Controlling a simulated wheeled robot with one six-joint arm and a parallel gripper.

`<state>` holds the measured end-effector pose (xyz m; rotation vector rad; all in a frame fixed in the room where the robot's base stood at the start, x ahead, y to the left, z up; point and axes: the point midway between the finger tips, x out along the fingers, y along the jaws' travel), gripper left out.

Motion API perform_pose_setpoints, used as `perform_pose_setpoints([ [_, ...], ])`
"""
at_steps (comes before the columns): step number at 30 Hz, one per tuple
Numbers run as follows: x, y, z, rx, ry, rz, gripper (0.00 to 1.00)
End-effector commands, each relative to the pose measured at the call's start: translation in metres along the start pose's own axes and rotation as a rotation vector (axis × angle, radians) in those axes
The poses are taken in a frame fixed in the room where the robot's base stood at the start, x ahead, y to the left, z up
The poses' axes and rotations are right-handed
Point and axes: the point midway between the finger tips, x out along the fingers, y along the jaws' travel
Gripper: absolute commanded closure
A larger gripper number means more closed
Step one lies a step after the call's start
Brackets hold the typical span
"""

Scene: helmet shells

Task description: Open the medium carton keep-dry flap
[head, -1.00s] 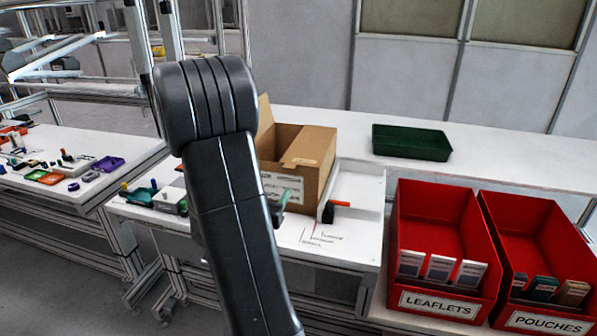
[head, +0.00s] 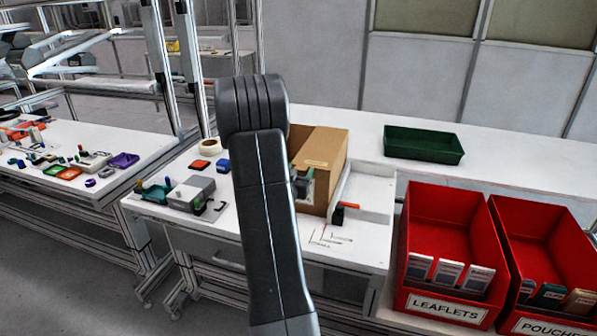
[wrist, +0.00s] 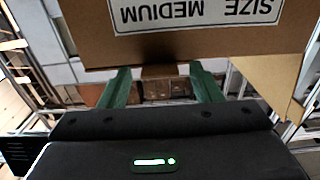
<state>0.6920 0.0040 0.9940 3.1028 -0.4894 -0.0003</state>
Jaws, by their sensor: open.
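The medium carton (head: 335,170) is a brown box on the white bench. A flat flap (head: 322,145) with a small pale mark lies across the visible part of its top. My arm hides the carton's left part. In the wrist view the carton's wall (wrist: 200,45) is close, with an upside-down "SIZE MEDIUM" label. My gripper (wrist: 162,80) is open, its green fingers apart just by the wall's edge. A small brown piece (wrist: 160,71) shows between them; I cannot tell whether it is a flap. A slanted cardboard panel (wrist: 268,82) stands at the right.
A red-and-black tool (head: 342,210) lies right of the carton. Red LEAFLETS (head: 447,305) and POUCHES (head: 545,320) bins stand at right. A green tray (head: 423,144) sits behind. A grey block (head: 191,194) and small parts lie left.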

Motion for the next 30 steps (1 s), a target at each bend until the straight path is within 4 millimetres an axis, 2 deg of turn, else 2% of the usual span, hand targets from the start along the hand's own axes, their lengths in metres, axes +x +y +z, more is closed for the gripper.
perform_pose_setpoints([
  [5,0.0,0.0,0.0,0.0,0.0,0.0,0.42],
  [8,0.0,0.0,0.0,0.0,0.0,0.0,0.58],
  [14,0.0,0.0,0.0,0.0,0.0,0.0,0.97],
  [15,0.0,0.0,0.0,0.0,0.0,0.0,1.0],
  [23,0.0,0.0,-0.002,0.025,0.001,0.0,1.0],
  [30,0.0,0.002,-0.01,0.142,0.003,0.001,1.0],
])
